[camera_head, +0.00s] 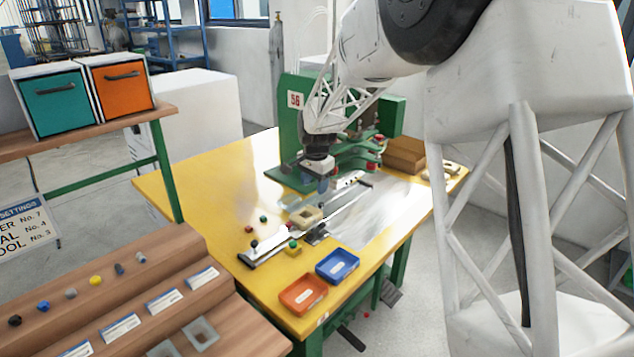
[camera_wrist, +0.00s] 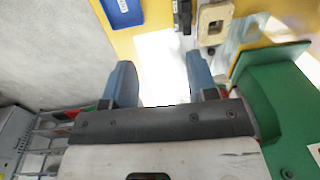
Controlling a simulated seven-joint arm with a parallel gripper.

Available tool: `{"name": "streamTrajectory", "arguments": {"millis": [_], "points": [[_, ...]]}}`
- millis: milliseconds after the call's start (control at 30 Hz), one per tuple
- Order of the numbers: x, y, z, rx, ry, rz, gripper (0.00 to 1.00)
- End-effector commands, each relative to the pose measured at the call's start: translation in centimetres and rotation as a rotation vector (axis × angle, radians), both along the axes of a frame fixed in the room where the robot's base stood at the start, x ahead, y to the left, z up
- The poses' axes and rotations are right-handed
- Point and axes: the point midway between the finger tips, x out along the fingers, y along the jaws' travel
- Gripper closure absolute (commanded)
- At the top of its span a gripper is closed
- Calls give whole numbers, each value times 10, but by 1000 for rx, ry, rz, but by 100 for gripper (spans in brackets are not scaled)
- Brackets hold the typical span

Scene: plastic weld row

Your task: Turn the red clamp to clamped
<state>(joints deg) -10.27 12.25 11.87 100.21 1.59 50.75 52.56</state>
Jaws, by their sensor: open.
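The fixture rail (camera_head: 330,218) runs diagonally across the table and carries a beige block (camera_head: 306,216). My gripper (camera_head: 323,185) hangs above the far part of the fixture, apart from the red knob. In the wrist view its two blue-grey fingers (camera_wrist: 162,78) are spread with nothing between them. The beige block also shows in the wrist view (camera_wrist: 213,20), beyond the fingers.
An orange tray (camera_head: 303,295) and a blue tray (camera_head: 338,266) sit at the table's near edge. The green machine (camera_head: 291,125) stands behind my gripper, close by. Brown boxes (camera_head: 405,154) lie at the right. The table's left part is mostly bare.

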Motion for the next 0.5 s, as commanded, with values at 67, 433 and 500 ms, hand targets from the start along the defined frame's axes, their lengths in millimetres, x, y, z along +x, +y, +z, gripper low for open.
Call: {"name": "streamTrajectory", "arguments": {"millis": [67, 433, 500], "points": [[-1, -3, 3, -14, 7, 22, 47], [-3, -7, 6, -32, 15, 46, 47], [-3, -7, 6, -32, 15, 46, 47]]}}
